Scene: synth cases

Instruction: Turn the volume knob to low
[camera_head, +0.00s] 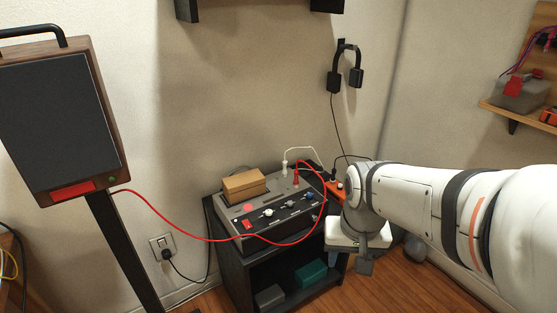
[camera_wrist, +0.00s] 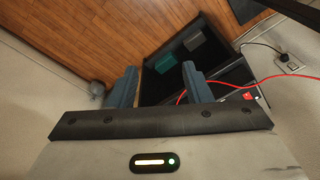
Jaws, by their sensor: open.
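A grey audio unit (camera_head: 238,212) with a dark front panel sits on top of a black shelf stand. Several small knobs (camera_head: 290,204) line its panel, beside a red switch (camera_head: 248,224). I cannot read the labels or tell which knob is for volume. My gripper (camera_head: 349,264) hangs to the right of the stand, apart from the panel. In the wrist view, its two blue-grey fingers (camera_wrist: 158,74) are spread with nothing between them. The knobs are not clear there; a red switch (camera_wrist: 248,96) shows at the right.
A brown box (camera_head: 244,184) rests on the unit. A red cable (camera_head: 205,239) loops across its front to a speaker (camera_head: 58,120) on a stand at left. The black shelf stand (camera_head: 232,262) holds grey and teal boxes. Headphones (camera_head: 345,75) hang on the wall.

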